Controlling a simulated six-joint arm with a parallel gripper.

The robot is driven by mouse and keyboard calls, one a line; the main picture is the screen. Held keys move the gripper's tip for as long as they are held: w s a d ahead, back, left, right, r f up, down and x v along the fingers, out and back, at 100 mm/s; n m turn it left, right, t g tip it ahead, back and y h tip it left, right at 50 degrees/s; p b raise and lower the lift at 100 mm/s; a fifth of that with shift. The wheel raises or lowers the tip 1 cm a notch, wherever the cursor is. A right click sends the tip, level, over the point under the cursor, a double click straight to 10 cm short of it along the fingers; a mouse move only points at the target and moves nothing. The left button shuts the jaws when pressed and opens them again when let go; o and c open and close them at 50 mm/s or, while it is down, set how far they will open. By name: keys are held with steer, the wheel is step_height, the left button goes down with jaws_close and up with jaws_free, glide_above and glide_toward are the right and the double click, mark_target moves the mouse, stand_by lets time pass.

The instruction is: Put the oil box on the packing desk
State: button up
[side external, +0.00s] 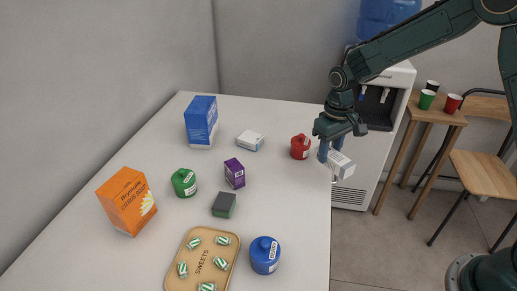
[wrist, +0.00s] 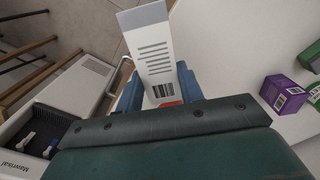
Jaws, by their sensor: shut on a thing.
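My gripper (side external: 331,150) is shut on a small white box (side external: 341,163) and holds it tilted, at or just past the right edge of the white counter (side external: 290,205). In the wrist view, the blue fingers of my gripper (wrist: 158,92) grip the white box (wrist: 152,45) from both sides. That face has a grey band, printed lines and a barcode. I cannot read a name on it, so I cannot tell from the print whether it is the oil box. Which surface is the packing desk is not marked.
A red jar (side external: 300,148) stands close left of my gripper. A white-blue box (side external: 250,140), purple box (side external: 235,174), blue box (side external: 201,122), orange box (side external: 127,200), jars and a sweets tray (side external: 232,243) occupy the counter. A water dispenser (side external: 384,128) stands just beyond its right edge.

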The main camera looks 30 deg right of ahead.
steer(key=w+a+r+n, duration=0.3)
steer(key=a+r+n, duration=0.6)
steer(key=r, duration=0.5)
steer(key=shift+a+r+n, duration=0.35)
steer(key=shift+a+n, duration=0.05)
steer(key=shift+a, duration=0.65)
steer(key=shift+f, duration=0.15)
step_height(320, 180, down, 19)
steer(key=shift+f, duration=0.2)
steer(key=shift+f, duration=0.2)
steer(key=o, duration=1.1)
steer(key=shift+c, duration=0.2)
